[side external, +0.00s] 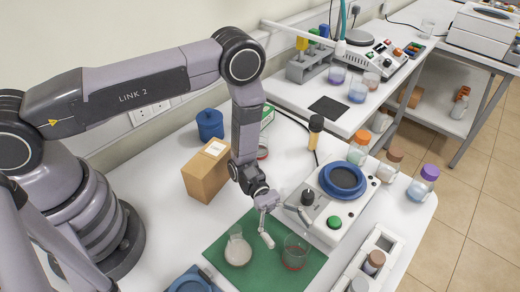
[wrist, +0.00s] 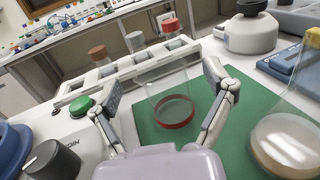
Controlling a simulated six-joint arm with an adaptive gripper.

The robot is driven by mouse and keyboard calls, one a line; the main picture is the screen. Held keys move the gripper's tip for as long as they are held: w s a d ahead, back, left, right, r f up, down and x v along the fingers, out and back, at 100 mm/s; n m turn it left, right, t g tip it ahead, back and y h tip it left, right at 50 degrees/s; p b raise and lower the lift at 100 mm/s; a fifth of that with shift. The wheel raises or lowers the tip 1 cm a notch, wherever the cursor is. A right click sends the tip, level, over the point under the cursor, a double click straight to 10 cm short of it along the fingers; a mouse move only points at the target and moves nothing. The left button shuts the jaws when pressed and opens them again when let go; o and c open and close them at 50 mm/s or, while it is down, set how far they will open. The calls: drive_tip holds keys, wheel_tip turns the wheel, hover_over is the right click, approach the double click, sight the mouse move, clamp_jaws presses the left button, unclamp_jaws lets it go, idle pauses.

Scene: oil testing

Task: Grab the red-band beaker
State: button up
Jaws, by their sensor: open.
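The red-band beaker (side external: 296,252) is a clear glass beaker with a red band near its base. It stands upright on a green mat (side external: 225,256), near the mat's right edge in the side view. In the wrist view the beaker (wrist: 174,108) shows ahead, between my two fingers. My gripper (side external: 268,225) is open and empty, with its fingers spread. In the side view it is just to the upper left of the beaker. I cannot tell whether the fingers touch the glass.
A flask (side external: 238,250) with pale contents stands on the mat left of the beaker. A hotplate stirrer (side external: 330,205) with a blue top is close behind. A white rack (side external: 362,268) with capped vials is at the right. A cardboard box (side external: 206,172) stands behind the mat.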

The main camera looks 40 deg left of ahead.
sight(289, 239)
wheel_tip(289, 239, down, 2)
drive_tip(key=shift+f, duration=0.1)
drive_tip(key=shift+x, duration=1.15)
drive_tip(key=shift+s+d, duration=0.1)
drive_tip(key=shift+d, duration=0.2)
drive_tip(key=c, duration=1.2)
